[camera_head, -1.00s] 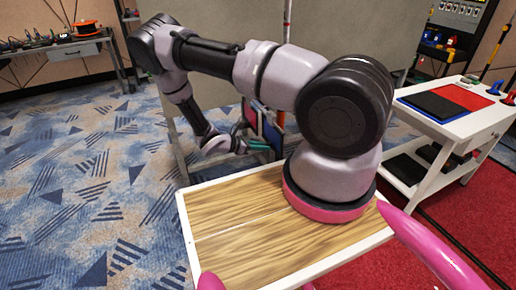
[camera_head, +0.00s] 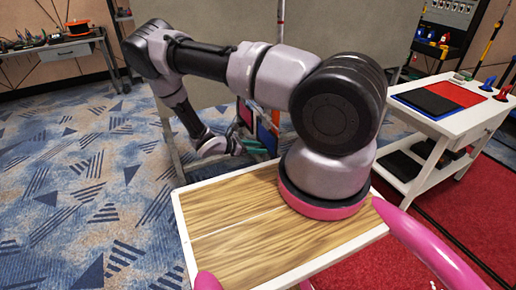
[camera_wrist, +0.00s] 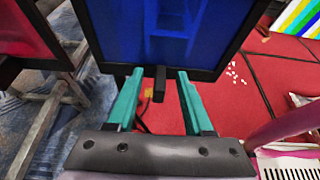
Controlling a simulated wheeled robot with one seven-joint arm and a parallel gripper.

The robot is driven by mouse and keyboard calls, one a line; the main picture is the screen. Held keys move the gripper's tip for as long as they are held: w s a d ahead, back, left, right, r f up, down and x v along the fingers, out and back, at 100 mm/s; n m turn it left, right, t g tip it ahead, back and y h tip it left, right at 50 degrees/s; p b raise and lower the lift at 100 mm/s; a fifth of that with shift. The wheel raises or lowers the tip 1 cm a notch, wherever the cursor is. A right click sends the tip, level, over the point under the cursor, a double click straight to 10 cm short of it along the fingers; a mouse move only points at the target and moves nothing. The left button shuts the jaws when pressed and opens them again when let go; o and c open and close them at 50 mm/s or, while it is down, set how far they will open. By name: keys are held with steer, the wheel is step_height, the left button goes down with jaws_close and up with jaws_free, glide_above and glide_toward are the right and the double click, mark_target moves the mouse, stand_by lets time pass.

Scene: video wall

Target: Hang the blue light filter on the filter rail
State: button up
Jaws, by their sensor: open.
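The blue light filter (camera_wrist: 172,32) is a translucent blue panel in a black frame, upright in front of my gripper in the wrist view. A small black tab (camera_wrist: 159,84) sticks out from its lower edge. My gripper (camera_wrist: 158,75) is open, with one teal finger on each side of the tab and visible space on both sides. In the head view the blue filter (camera_head: 267,139) shows beside my gripper (camera_head: 256,147), partly hidden by my arm. I cannot make out the filter rail clearly.
A red filter (camera_wrist: 25,35) in a black frame hangs left of the blue one, with a grey metal stand (camera_wrist: 40,125) below. A grey panel (camera_head: 205,105) stands behind my arm. A white cart (camera_head: 450,115) with black and red pads stands at right. Carpet at left is clear.

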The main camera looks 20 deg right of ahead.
steer(key=v, duration=1.1)
step_height(320, 180, up, 17)
steer(key=a+m+g+y, duration=0.2)
steer(key=m+y, duration=0.3)
steer(key=m, duration=0.3)
step_height(320, 180, up, 16)
steer(key=s+d+m+y, duration=0.1)
steer(key=s+m+y, duration=0.2)
steer(key=m+y, duration=0.25)
steer(key=s+r+m+t+y, duration=0.2)
steer(key=s+r+m+t, duration=0.2)
steer(key=s+r, duration=0.4)
steer(key=s+d+r+m+t+y, duration=0.1)
steer(key=s+r+m+t, duration=0.3)
steer(key=s+r, duration=0.4)
step_height(320, 180, up, 5)
steer(key=shift+d+f+m+t+y, duration=0.2)
steer(key=shift+m+t+y, duration=0.3)
steer(key=shift+y, duration=0.35)
